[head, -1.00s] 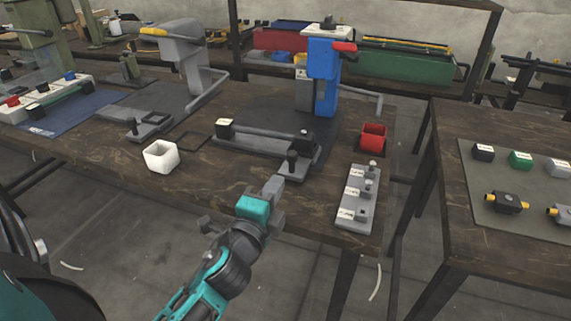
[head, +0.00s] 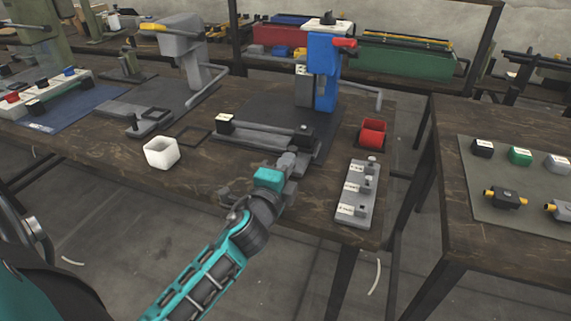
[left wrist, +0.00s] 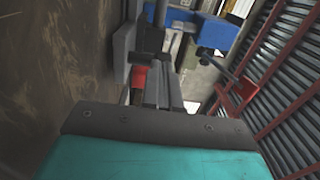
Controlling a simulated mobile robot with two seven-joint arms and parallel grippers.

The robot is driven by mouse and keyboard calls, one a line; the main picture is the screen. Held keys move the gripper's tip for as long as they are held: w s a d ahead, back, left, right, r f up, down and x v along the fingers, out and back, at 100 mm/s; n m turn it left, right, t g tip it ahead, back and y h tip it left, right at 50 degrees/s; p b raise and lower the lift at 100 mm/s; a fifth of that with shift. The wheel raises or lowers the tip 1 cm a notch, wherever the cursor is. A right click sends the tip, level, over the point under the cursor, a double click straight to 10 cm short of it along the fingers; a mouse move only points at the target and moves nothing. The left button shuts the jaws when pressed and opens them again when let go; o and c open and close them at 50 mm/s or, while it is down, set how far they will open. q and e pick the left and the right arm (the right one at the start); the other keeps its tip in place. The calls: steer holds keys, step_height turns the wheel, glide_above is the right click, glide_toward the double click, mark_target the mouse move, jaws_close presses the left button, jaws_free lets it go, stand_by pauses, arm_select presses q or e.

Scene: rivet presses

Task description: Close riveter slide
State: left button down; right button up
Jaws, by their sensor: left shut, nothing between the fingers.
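The blue riveter (head: 325,82) with a red handle stands upright on its dark base plate near the back of the wooden table. Its grey slide rail (head: 262,139) runs across the front of the base, with a dark block (head: 303,132) at the right end. My left gripper (head: 289,160) is shut and empty at the front right of the rail, over the slide's near end and knob, which it hides. I cannot tell whether it touches the slide. In the left wrist view its fingers (left wrist: 163,95) point forward beside the table surface. My right gripper is not in view.
A white bin (head: 161,152) stands left of the rail and a red bin (head: 373,133) to its right. A grey fixture (head: 357,195) with pegs lies near the right table edge. A grey press (head: 183,55) stands behind left. Another table holds coloured blocks.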

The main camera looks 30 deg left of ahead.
mark_target(303, 132)
arm_select(q)
steer(key=shift+w+a+r, duration=0.1)
steer(key=shift+w, duration=0.35)
steer(key=b+x, duration=0.1)
steer(key=x, duration=1.3)
steer(key=shift+b, duration=0.35)
steer(key=shift+w+r, duration=0.15)
steer(key=shift+r, duration=0.1)
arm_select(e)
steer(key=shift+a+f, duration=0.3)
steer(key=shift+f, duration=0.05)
arm_select(q)
steer(key=shift+r, duration=0.1)
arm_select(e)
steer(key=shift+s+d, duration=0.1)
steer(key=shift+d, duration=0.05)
